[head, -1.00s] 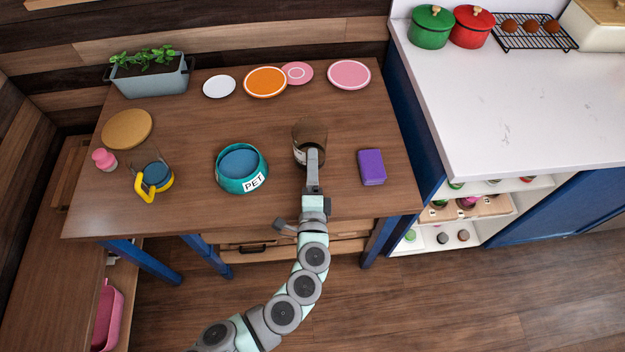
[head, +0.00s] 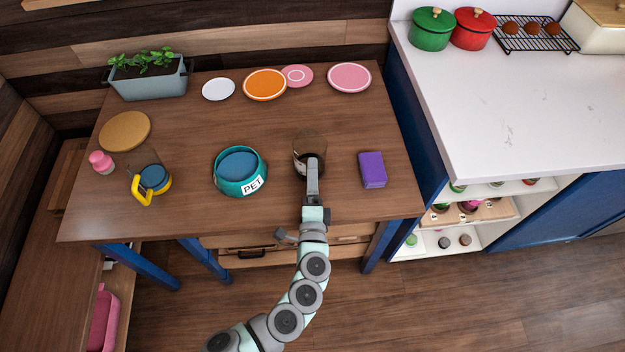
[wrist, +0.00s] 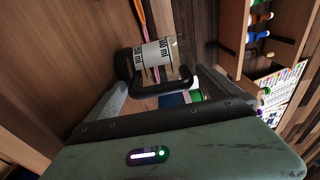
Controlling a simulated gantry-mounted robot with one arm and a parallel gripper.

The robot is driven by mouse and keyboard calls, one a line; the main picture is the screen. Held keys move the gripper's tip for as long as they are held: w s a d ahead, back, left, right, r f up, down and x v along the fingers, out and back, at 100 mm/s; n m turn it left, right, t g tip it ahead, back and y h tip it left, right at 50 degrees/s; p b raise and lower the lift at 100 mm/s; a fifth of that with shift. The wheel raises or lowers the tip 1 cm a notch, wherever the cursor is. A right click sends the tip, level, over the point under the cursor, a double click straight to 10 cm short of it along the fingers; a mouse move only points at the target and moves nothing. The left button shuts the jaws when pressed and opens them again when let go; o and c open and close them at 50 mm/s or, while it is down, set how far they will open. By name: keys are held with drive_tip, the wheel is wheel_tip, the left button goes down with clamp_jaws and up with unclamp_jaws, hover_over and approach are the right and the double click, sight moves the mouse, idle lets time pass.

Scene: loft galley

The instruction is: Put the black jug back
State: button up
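The black jug (head: 308,142) is clear-walled with a black base and handle. It appears to stand upright on the wooden table, right of the teal pet bowl, and my gripper partly hides it. In the wrist view the jug (wrist: 156,54) shows "ml" markings on a white band, with its black handle toward me. My gripper (head: 313,164) reaches in from the front edge. In the wrist view its fingers (wrist: 163,88) are spread wide, one on each side of the handle, with visible gaps.
The teal bowl (head: 221,183) stands left and a purple box (head: 373,170) right. A yellow-handled jug (head: 142,190), a pink bottle (head: 101,162) and a cork mat (head: 124,131) are at the left. Plates (head: 264,84) and a planter (head: 149,82) line the back.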

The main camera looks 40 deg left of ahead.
drive_tip(key=shift+r, duration=0.1)
drive_tip(key=shift+d+r, duration=0.1)
drive_tip(key=shift+r, duration=0.05)
drive_tip(key=v, duration=1.2)
